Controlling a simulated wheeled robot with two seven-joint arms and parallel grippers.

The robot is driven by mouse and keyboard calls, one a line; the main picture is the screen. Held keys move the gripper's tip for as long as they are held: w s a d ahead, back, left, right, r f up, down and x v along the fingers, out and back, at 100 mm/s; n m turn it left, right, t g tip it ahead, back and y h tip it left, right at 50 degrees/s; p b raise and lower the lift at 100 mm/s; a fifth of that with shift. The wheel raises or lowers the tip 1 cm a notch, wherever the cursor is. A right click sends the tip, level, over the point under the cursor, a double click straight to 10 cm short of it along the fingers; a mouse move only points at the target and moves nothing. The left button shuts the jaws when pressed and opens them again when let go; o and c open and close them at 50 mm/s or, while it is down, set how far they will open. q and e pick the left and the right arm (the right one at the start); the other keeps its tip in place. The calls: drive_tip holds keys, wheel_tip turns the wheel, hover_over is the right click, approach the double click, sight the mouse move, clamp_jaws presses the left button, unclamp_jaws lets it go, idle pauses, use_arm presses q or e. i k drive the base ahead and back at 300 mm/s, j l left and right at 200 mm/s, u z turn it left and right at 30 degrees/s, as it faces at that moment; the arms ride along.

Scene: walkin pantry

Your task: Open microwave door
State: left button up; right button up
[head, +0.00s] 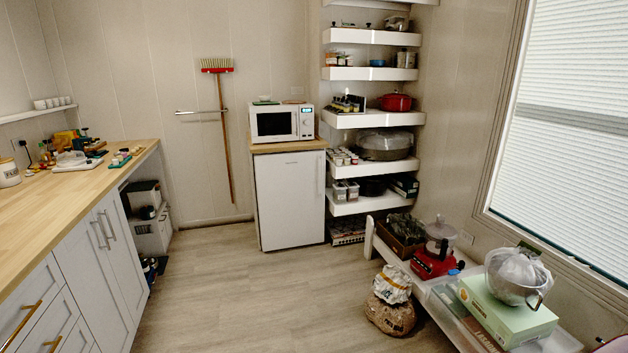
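A white microwave (281,122) stands on the wooden top of a small white fridge at the back of the room. Its dark-windowed door (273,124) faces me and looks shut. The control panel with a lit display (307,122) is on its right side. The microwave is well away from me, across the floor. Neither of my grippers shows in the head view.
The floor (235,285) between me and the white fridge (290,200) is clear. A wooden counter (45,207) with white cabinets runs along the left. A low white bench (425,285) with a red food processor (436,255) and a paper sack (390,315) are at right.

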sight(268, 124)
drive_tip(key=i, duration=3.25)
